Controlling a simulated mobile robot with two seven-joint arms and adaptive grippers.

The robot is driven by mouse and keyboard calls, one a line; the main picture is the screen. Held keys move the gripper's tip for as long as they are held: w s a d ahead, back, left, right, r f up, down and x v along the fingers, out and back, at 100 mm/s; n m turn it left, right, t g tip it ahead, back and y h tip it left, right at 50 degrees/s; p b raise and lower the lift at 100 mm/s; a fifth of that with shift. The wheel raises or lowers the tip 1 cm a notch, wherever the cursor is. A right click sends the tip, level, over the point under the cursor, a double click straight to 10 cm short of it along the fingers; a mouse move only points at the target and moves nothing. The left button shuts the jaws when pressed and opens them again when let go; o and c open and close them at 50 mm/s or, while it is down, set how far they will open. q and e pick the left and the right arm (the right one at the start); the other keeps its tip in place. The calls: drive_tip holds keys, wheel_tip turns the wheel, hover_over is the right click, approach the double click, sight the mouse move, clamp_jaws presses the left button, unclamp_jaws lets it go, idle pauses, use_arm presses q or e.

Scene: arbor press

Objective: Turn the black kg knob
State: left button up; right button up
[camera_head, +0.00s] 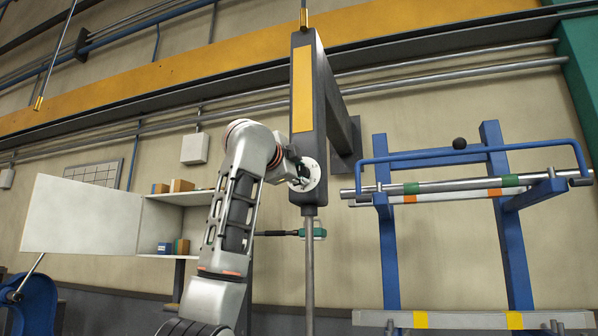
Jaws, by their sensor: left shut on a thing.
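The dark grey press head (325,130) with a yellow panel stands in the middle, a steel rod hanging below it. A white round dial (314,174) sits on its lower part. My left arm rises from below. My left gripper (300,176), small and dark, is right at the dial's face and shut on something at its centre. The black kg knob is hidden by the gripper, and its pointing direction cannot be seen. My right gripper is not in view.
A green-and-black tool handle (312,232) sticks out below the dial. An open white cabinet (165,215) with small boxes is at left. Two rods hang from above.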

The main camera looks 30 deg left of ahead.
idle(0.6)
use_arm(q)
drive_tip(key=o, duration=1.1)
drive_tip(key=v, duration=1.2)
